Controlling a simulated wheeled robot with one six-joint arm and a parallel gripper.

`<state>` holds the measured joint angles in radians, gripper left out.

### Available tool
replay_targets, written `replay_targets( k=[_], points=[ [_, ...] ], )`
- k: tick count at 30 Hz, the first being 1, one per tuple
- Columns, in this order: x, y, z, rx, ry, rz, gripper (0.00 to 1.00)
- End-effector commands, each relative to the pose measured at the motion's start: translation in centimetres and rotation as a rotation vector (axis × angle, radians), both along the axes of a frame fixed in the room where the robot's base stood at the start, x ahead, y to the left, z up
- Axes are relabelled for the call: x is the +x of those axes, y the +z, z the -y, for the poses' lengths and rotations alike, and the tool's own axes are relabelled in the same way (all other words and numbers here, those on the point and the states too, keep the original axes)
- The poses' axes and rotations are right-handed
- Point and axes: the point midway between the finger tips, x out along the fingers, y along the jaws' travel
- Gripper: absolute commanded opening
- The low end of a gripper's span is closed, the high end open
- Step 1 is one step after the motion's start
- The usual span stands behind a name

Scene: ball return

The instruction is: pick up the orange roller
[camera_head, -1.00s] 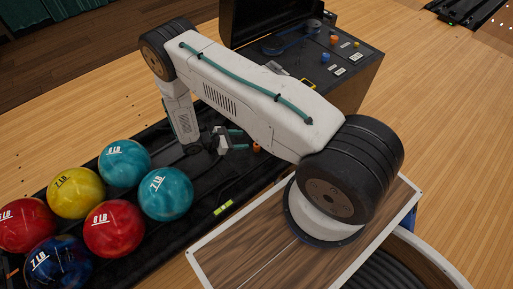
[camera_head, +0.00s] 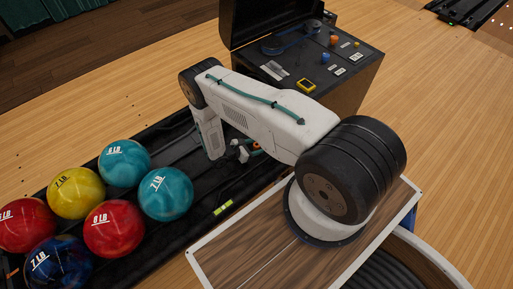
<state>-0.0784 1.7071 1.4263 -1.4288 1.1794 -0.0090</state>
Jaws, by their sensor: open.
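The orange roller (camera_head: 257,145) is a small orange piece low in the black ball return tray, in the middle of the picture. It is partly hidden by my gripper and arm. My gripper (camera_head: 252,149) is open, pointing to the right, with its fingers at the roller. The picture is too small to tell whether the fingers touch it or stand on both sides of it.
Several bowling balls, such as a teal one (camera_head: 166,193) and a red one (camera_head: 114,228), fill the left of the black tray (camera_head: 165,240). A dark cabinet (camera_head: 350,85) with an open lid stands behind, small parts on top. A yellow-green level (camera_head: 223,208) lies in front.

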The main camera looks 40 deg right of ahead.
Motion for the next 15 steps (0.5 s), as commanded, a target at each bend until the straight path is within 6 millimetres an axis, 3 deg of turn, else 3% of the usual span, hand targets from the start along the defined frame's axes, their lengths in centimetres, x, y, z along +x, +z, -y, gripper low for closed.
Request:
replay_targets(
  k=[7, 12, 15],
  points=[
    [0.01, -0.04, 0.12, 0.0, 0.0, 0.0, 0.55],
    [0.0, -0.04, 0.12, 0.0, 0.0, 0.0, 0.08],
    [0.0, -0.03, 0.11, 0.0, 0.0, 0.0, 0.08]
  ],
)
